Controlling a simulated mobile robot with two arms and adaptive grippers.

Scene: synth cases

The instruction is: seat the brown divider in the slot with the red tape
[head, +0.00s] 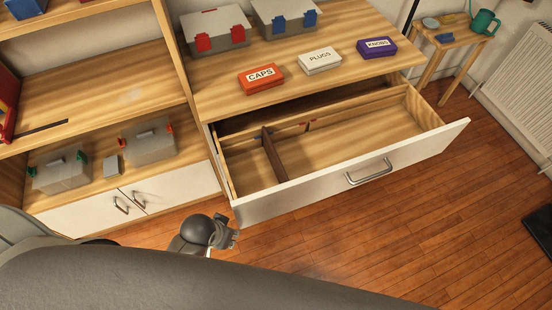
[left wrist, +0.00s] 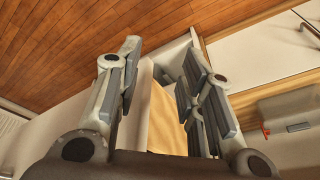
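The brown divider (head: 273,156) stands crosswise in the left part of the open drawer (head: 345,140). I cannot tell whether it is fully down in a slot. A small red tape mark (head: 309,124) shows on the long rail at the drawer's back, to the right of the divider's far end. My left gripper (head: 232,232) is outside the drawer, in front of its left corner and apart from the divider. In the left wrist view the left gripper (left wrist: 163,68) has its fingers wide apart, with nothing between them. My right gripper is not in view.
Boxes labelled CAPS (head: 261,79), PLUGS (head: 319,61) and KNOBS (head: 377,47) stand on the top above the drawer. The white drawer front (head: 350,176) with its handle faces the open wooden floor (head: 400,230). Grey bins (head: 148,140) stand on the left shelf.

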